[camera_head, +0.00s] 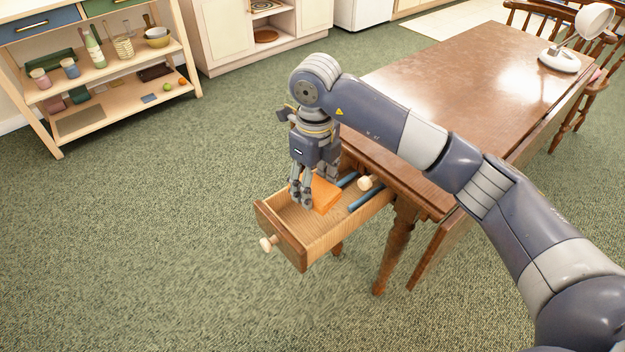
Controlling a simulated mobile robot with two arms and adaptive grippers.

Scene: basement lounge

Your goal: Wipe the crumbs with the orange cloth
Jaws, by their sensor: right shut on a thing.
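My right gripper (301,200) points down into an open wooden drawer (280,227) at the end of the brown table (455,85). It is shut on the orange cloth (324,193), which looks like a flat square in the drawer; whether it touches the drawer floor I cannot tell. I see no crumbs on the visible part of the tabletop; my arm hides part of its near side. My left gripper is not in view.
Blue-handled items (367,198) lie in the drawer beside the cloth. A white lamp (560,58) stands on the far end of the table, near wooden chairs (540,14). A shelf unit (110,75) stands at upper left. The green carpet (130,240) is clear at left.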

